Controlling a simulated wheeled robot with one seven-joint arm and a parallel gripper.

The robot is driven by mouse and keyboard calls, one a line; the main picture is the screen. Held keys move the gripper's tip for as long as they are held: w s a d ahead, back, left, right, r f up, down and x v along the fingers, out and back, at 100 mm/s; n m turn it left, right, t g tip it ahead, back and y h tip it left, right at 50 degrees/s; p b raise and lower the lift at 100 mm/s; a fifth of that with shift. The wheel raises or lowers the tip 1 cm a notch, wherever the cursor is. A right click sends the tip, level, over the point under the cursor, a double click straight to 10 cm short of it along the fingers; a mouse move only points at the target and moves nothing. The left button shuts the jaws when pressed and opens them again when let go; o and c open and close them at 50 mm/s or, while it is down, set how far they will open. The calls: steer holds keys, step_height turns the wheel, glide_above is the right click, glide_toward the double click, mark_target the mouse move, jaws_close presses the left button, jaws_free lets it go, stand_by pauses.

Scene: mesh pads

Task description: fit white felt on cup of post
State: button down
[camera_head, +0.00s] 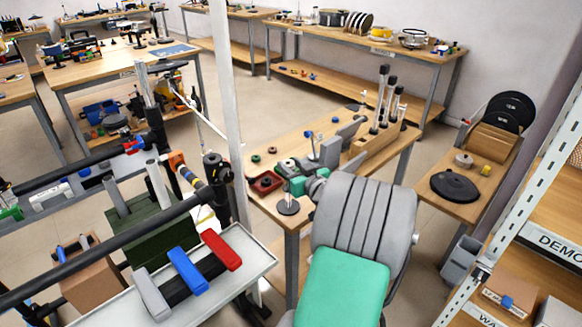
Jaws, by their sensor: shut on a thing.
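My gripper (287,171) is at the front left of the middle wooden table, at the end of my grey and green arm. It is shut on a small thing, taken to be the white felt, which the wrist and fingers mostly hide. A short pale post (289,195) on a round black base (288,209) stands at the table's near edge, just below my gripper. I cannot make out the cup at its top. Whether the felt touches the post cannot be told.
A red tray (265,183) with a dark round piece lies left of my gripper. Small rings (256,158) lie behind it. Grey blocks (331,151) and a wooden rack (372,140) with tall black-topped rods stand to the right. A pale upright pole (229,100) rises at left.

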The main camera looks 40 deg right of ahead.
steer(key=shift+f+b, duration=3.5)
steer(key=shift+b, duration=0.5)
steer(key=c, duration=0.9)
jaws_free()
steer(key=shift+o, duration=0.2)
steer(key=v, duration=0.8)
steer(key=shift+w, duration=0.1)
